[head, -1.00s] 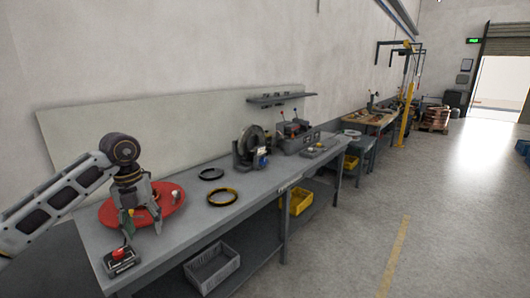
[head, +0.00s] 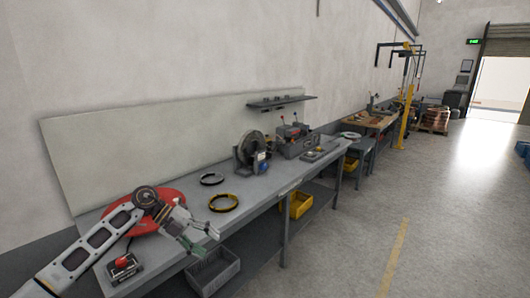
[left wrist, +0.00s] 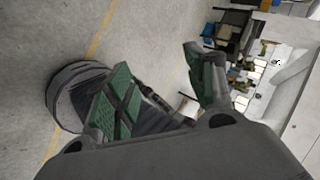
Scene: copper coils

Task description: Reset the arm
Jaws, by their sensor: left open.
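My left arm comes in from the left in the head view. Its gripper (head: 203,240) is open and empty, over the near front edge of the grey workbench (head: 262,194). It covers part of the red round disc (head: 118,222) on the bench. In the left wrist view my left gripper's green-padded fingers (left wrist: 160,80) are spread apart with nothing between them. My right gripper is in neither view.
A box with a red button (head: 124,265) sits at the bench's near end. A black ring (head: 212,179) and a yellow-black ring (head: 223,203) lie farther along. A grey crate (head: 215,272) and yellow bin (head: 300,204) are below.

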